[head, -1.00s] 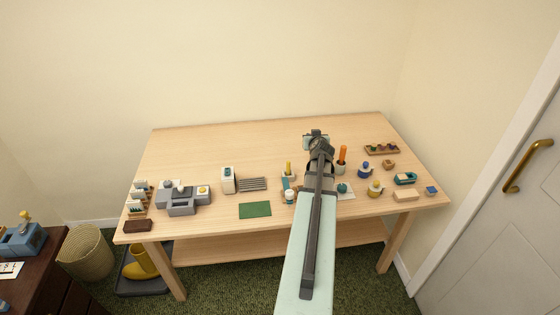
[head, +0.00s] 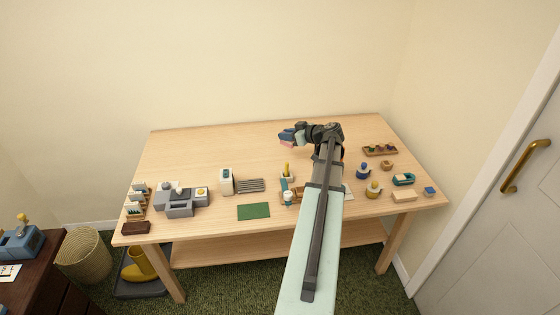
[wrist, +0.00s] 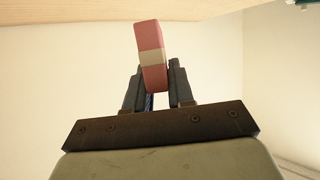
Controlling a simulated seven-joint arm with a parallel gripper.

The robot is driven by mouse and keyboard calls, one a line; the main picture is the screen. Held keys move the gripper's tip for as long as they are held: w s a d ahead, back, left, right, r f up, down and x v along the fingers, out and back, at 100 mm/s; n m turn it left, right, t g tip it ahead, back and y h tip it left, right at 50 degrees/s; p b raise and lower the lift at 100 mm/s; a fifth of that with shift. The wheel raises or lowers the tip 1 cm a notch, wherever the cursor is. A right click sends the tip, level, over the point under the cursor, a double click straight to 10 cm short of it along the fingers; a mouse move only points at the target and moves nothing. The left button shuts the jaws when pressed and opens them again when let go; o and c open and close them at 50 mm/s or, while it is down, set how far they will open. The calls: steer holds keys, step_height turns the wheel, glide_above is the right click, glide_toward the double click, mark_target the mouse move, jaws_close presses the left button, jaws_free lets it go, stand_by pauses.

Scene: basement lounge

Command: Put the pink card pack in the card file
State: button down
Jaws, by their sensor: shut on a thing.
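The pink card pack (wrist: 149,45) has a cream band around its middle. It is gripped between the two dark fingers of my gripper (wrist: 156,85) in the wrist view and sticks out past their tips, slightly tilted. In the head view my gripper (head: 293,137) points left over the back middle of the table, and a small part of the pink pack (head: 287,145) shows at its tip. A stepped rack with upright white cards (head: 137,200) stands at the table's left end; I cannot tell for certain whether it is the card file.
The wooden table (head: 210,147) is bare at its back left. Along the front are a grey stepped organizer (head: 180,208), a white box (head: 226,182), a slatted grey rack (head: 250,185) and a green mat (head: 254,211). Several small items and a wooden tray (head: 380,150) lie right of my arm.

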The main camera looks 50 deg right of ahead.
steer(key=shift+f, duration=4.95)
steer(key=shift+f, duration=0.1)
steer(key=c, duration=1)
jaws_free()
steer(key=shift+s, duration=0.15)
steer(key=shift+o, duration=0.2)
steer(key=v, duration=1.1)
steer(key=shift+s+r, duration=0.3)
steer(key=shift+r, duration=0.05)
